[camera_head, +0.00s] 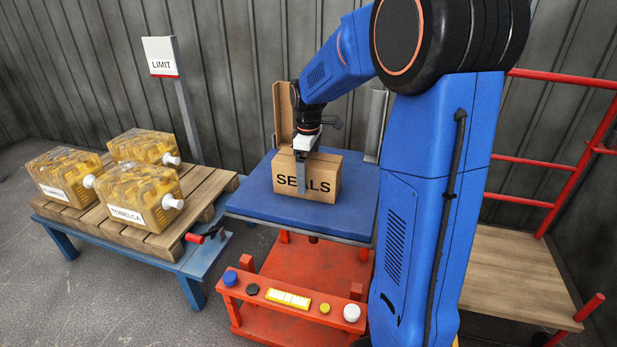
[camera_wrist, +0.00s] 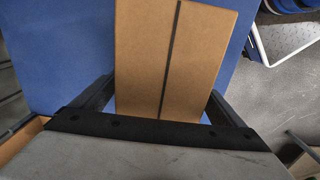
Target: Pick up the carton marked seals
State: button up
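The brown carton marked SEALS (camera_head: 322,180) stands upright on a blue platform (camera_head: 250,200) in the head view. My gripper (camera_head: 308,170) points down over it, with one finger in front of the lettered face. The other finger is hidden behind the carton. In the wrist view, the carton's top (camera_wrist: 180,50), with a dark seam, lies between the two fingers of my gripper (camera_wrist: 162,98). The fingers run down along opposite sides of the carton, and their tips are hidden. I cannot tell whether they press on it.
Uprights (camera_head: 283,115) stand behind the carton. A red frame (camera_head: 290,265) is below the platform. A red-railed wooden deck (camera_head: 510,275) is at right.

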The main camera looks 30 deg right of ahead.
jog(key=c, duration=1.6)
